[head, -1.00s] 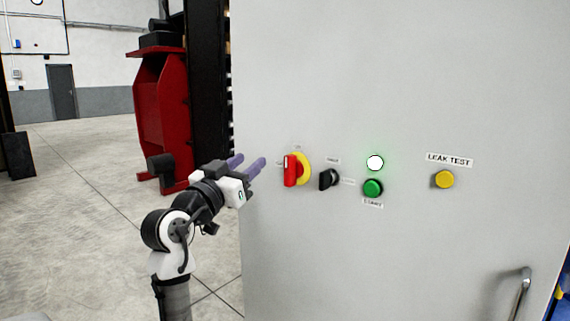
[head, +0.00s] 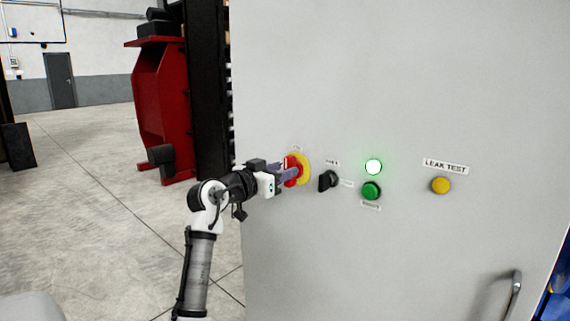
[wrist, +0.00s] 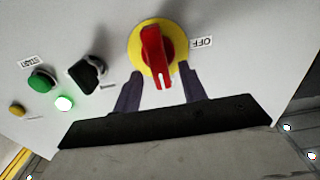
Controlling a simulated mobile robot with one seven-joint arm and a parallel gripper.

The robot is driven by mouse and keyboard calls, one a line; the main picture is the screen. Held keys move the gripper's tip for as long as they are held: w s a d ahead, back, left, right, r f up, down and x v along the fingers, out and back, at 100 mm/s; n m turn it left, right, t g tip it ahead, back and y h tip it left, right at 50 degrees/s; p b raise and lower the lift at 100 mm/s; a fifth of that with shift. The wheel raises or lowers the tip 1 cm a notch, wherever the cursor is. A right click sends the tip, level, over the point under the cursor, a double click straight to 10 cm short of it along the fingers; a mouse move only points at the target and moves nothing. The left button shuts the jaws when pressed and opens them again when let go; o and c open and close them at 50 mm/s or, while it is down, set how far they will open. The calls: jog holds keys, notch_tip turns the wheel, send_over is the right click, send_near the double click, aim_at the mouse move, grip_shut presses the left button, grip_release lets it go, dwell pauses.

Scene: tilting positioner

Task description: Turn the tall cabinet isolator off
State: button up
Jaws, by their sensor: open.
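The isolator is a red rotary handle on a yellow round plate (head: 304,168), on the front of the tall grey cabinet (head: 400,80). In the wrist view the red handle (wrist: 156,55) lies roughly up and down in the picture. An OFF label (wrist: 203,42) is to the right of the yellow plate there. My gripper (head: 289,170) is at the isolator in the head view, its fingers partly covering the handle. In the wrist view its two purple fingers (wrist: 160,88) are apart, one on each side of the handle's lower end. I cannot tell whether they touch it.
To the isolator's right are a black selector switch (head: 328,180), a lit green lamp (head: 373,167), a green button (head: 371,190) and a yellow LEAK TEST button (head: 441,185). A door handle (head: 515,295) is at lower right. A red machine (head: 160,110) stands behind left; floor is open there.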

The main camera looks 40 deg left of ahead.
jog(key=shift+w, duration=0.95)
grip_shut()
